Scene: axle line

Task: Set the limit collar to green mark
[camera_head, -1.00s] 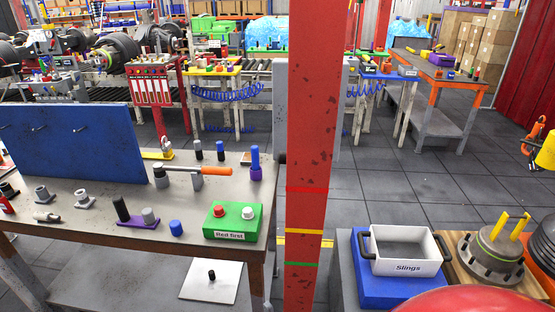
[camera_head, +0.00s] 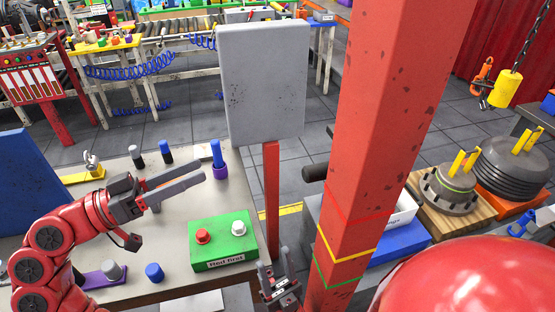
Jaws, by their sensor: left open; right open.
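The red post (camera_head: 398,130) stands right of centre and carries painted red, yellow and green bands. The green mark (camera_head: 335,277) is the lowest band. I cannot pick out a limit collar for certain. A dark cylindrical piece (camera_head: 315,172) sticks out left of the post, above the bands; what it is fixed to is hidden. My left gripper (camera_head: 203,171) is open and empty over the workbench, left of the grey panel. My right gripper (camera_head: 276,263) is open at the bottom, left of the green mark and apart from it.
A grey panel (camera_head: 265,80) on a thin red stand rises left of the post. The workbench (camera_head: 185,225) holds a green button box (camera_head: 223,240), a blue peg (camera_head: 217,155) and other small parts. A white crate (camera_head: 403,210) is partly hidden behind the post. My red body part fills the lower right.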

